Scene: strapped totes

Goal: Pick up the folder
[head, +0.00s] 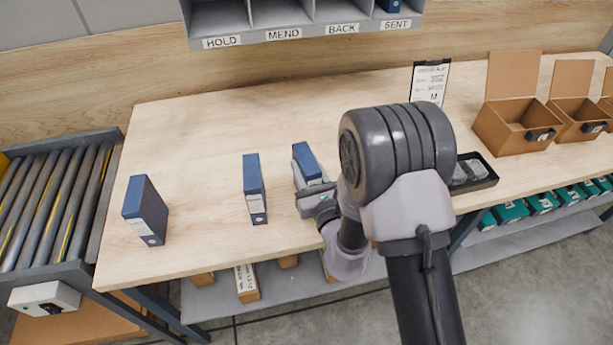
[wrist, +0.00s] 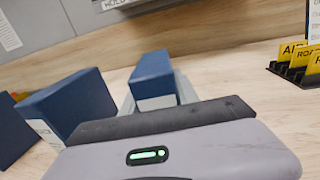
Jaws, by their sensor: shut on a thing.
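Three blue folders with white labels stand upright at the left half of the wooden table. My gripper (head: 312,188) is shut on the rightmost folder (head: 306,161); the arm hides its lower part in the head view. In the wrist view this held folder (wrist: 153,76) shows between the fingers, beyond the dark palm edge. I cannot tell whether its base touches the table. The middle folder (head: 254,190) stands apart, just left of the gripper; it also shows in the wrist view (wrist: 75,102). The left folder (head: 146,212) stands near the table's left end.
Shelf slots labelled HOLD, MEND, BACK and SENT (head: 300,33) hang above the table's back edge. A clipboard (head: 430,82), a black tray (head: 478,183) and open cardboard boxes (head: 516,125) are to the right. A roller conveyor (head: 58,200) lies left. The table's back left is clear.

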